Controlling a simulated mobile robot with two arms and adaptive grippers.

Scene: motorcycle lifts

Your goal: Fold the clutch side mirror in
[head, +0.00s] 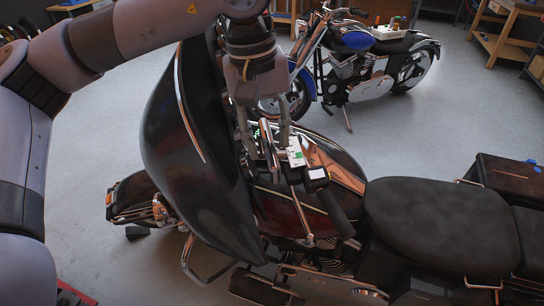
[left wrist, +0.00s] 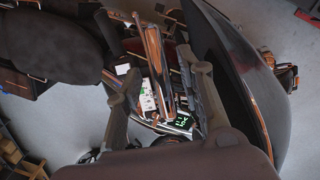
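A black motorcycle with a large glossy front fairing (head: 190,150) stands facing left. My left gripper (head: 267,148) comes down from above, just behind the fairing, over the handlebar and dash area. Its two fingers are spread apart. In the left wrist view a narrow chrome piece (left wrist: 154,62) lies between the fingers (left wrist: 163,78) as seen by the camera. It may be the clutch side mirror seen edge-on, but I cannot tell for sure, nor whether a finger touches it. A black handlebar grip (head: 337,212) points toward the seat. My right gripper is not in view.
A lit green display (left wrist: 180,121) and a white printed card (head: 296,153) are close to the fingers. The fairing rises close beside the gripper. The black seat (head: 430,215) is to the right. A blue and white motorcycle (head: 360,65) stands behind, with clear floor (head: 440,125) between.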

